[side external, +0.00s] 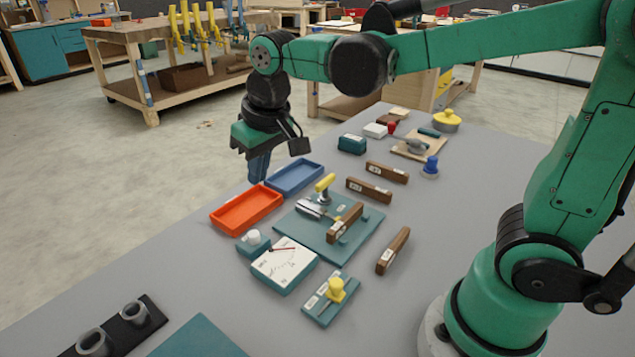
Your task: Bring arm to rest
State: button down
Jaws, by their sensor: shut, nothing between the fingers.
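My gripper (258,167) hangs at the end of my green arm, pointing down, near the far left edge of the grey table (180,275). Its fingers are together with nothing held. It appears above and just behind the orange tray (222,226) and the blue tray (296,178); the exact height is hard to judge. Both trays look empty. Right of them, a teal board (310,235) carries a clamp with a yellow handle (325,183) and a brown labelled block (345,222).
Brown labelled blocks (392,250) lie right of the board. A white dial meter (285,265) and a yellow-knobbed fixture (330,297) stand in front. A dark holder with grey cups (118,328) is at lower left. Workbenches (180,62) stand behind, across open floor.

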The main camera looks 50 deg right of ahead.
jog(key=shift+s, duration=0.1)
dwell(0.3)
jog(key=s+d+f+t, duration=0.2)
jog(key=s+d+t, duration=0.1)
jog(key=s, duration=0.4)
jog(key=shift+s+d+t, duration=0.2)
jog(key=shift+d+t, duration=0.1)
jog(key=shift+t, duration=0.1)
jog(key=c, duration=1.5)
grip_release()
